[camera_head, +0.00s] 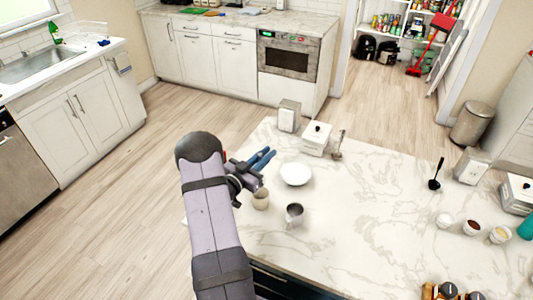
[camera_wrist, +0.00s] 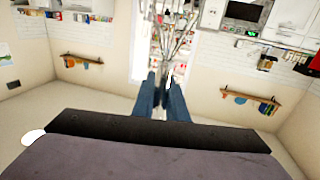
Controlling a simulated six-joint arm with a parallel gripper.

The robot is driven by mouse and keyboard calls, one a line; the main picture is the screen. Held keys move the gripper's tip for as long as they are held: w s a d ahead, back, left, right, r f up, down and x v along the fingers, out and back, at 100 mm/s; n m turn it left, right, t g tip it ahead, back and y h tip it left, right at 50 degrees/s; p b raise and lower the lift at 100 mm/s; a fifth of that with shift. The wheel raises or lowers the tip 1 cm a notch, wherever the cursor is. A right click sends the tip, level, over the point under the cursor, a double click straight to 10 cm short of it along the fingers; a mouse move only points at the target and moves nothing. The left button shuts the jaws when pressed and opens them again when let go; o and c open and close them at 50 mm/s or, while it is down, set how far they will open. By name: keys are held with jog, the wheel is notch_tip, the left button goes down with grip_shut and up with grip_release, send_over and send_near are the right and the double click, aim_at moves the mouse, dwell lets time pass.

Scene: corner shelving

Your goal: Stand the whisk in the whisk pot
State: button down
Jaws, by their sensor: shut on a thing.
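My gripper (camera_head: 262,159) is over the left part of the marble counter, its blue fingers pointing right in the head view. In the wrist view the fingers (camera_wrist: 161,92) are closed around the whisk, and its thin wire loops (camera_wrist: 176,35) spread beyond the fingertips. I cannot make out the whisk in the head view. A small beige pot (camera_head: 261,201), likely the whisk pot, stands on the counter below the gripper, apart from it. Its inside is hard to see.
A grey metal cup (camera_head: 294,215) stands right of the beige pot. A white bowl (camera_head: 296,174) is behind them. A white lidded box (camera_head: 316,139) and a napkin holder (camera_head: 289,115) stand farther back. The counter's middle (camera_head: 375,210) is clear.

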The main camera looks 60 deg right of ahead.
notch_tip(320, 180, down, 7)
jog(key=b, duration=0.5)
jog(key=shift+f+b, duration=0.15)
jog(key=shift+b, duration=0.25)
jog(key=c, duration=1.7)
grip_release()
jog(key=b+v, duration=0.2)
jog(key=v, duration=0.5)
jog(key=shift+a+b, duration=0.15)
jog(key=shift+b, duration=0.2)
